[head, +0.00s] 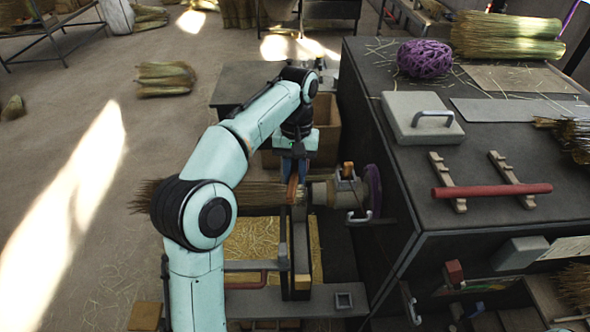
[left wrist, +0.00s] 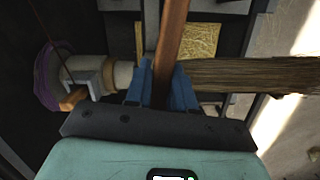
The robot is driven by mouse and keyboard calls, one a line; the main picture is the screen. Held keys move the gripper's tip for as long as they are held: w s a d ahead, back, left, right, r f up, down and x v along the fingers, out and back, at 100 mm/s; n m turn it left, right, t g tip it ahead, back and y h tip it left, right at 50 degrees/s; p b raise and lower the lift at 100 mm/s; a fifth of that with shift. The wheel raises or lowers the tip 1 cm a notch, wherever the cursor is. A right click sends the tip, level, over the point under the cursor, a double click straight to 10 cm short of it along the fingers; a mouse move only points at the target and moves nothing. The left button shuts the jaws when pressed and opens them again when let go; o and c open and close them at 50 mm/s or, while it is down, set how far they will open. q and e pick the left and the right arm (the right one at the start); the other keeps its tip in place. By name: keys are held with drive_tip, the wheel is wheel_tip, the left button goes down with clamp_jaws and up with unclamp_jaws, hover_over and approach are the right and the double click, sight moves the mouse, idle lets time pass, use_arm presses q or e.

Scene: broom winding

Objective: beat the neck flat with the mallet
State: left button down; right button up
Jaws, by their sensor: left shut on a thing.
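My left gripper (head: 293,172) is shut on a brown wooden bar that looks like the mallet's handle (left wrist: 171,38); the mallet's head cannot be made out. The gripper is over the neck end of the straw broom bundle (head: 255,194), whose straw points left in the head view. The bundle also shows in the left wrist view (left wrist: 255,76), pointing right. Its neck end meets a pale holder (head: 322,192) beside a purple wheel (head: 374,190). The gripper and bar hide part of the neck, and I cannot tell whether the bar touches it. My right gripper is not in view.
A dark bench (head: 400,160) stands close on the right. On it are a purple twine ball (head: 424,58), a grey block with a handle (head: 410,128) and a red bar (head: 480,191) on wooden rests. The floor at the left is mostly clear.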

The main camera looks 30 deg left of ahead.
use_arm(q)
wheel_tip(320, 180, down, 11)
drive_tip(key=b, duration=0.4)
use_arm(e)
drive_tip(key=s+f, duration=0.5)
use_arm(q)
drive_tip(key=shift+s+r+p, duration=0.15)
drive_tip(key=shift+r+p, duration=1.45)
drive_tip(key=shift+r, duration=1.1)
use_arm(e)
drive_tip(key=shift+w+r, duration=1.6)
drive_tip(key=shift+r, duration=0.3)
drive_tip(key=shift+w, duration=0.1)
